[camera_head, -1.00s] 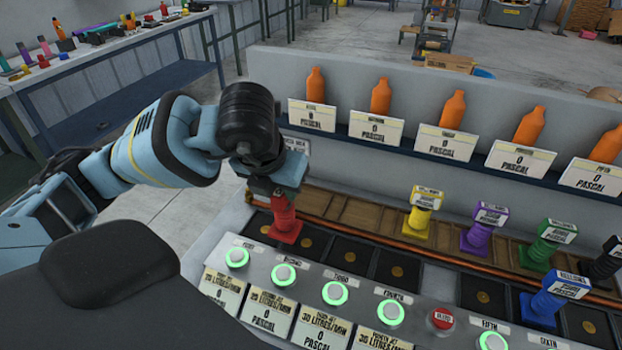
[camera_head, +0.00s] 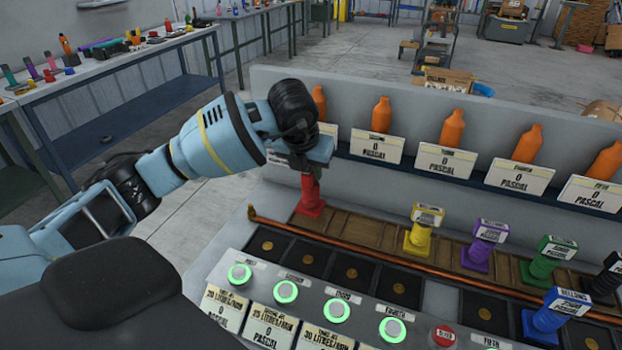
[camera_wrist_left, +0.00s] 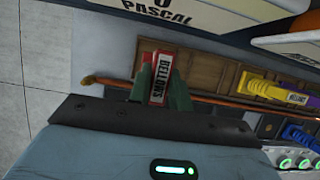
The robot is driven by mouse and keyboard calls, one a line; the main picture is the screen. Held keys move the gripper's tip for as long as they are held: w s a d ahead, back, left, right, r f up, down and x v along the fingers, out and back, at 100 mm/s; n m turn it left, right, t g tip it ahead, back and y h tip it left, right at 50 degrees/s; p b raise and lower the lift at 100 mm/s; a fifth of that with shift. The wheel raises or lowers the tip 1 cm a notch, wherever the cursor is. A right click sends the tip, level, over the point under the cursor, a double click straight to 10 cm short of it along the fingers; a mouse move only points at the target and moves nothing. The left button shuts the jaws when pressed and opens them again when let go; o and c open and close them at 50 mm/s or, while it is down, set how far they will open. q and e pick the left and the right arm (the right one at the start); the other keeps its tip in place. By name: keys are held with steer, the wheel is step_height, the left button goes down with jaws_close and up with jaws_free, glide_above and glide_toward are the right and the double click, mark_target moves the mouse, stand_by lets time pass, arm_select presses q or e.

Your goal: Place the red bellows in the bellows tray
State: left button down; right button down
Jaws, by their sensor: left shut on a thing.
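The red bellows (camera_head: 310,198) stands upright at the left end of the wooden bellows tray (camera_head: 372,228), behind the copper pipe. I cannot tell whether its base touches the tray. My left gripper (camera_head: 309,168) is shut on the top of the red bellows and hides part of its label. In the left wrist view the red bellows (camera_wrist_left: 161,66) shows its BELLOWS label between the fingers of my left gripper (camera_wrist_left: 160,90), with the wooden tray (camera_wrist_left: 212,78) beside and beneath it. My right gripper is not in view.
Yellow (camera_head: 421,232), purple (camera_head: 482,250) and green (camera_head: 546,262) bellows stand along the tray. A blue bellows (camera_head: 546,318) stands in the front slot row. The copper pipe (camera_head: 395,262) separates tray and slots. Orange bottles (camera_head: 379,118) and pressure signs stand behind.

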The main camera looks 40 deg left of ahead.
arm_select(q)
steer(key=shift+w, duration=0.25)
steer(key=shift+w+a+f, duration=0.1)
steer(key=shift+w+f, duration=0.05)
steer(key=shift+f, duration=1.55)
steer(key=shift+f, duration=0.2)
steer(key=c, duration=1.3)
jaws_free()
steer(key=p+v, duration=0.1)
steer(key=v, duration=1.1)
steer(key=shift+r, duration=0.15)
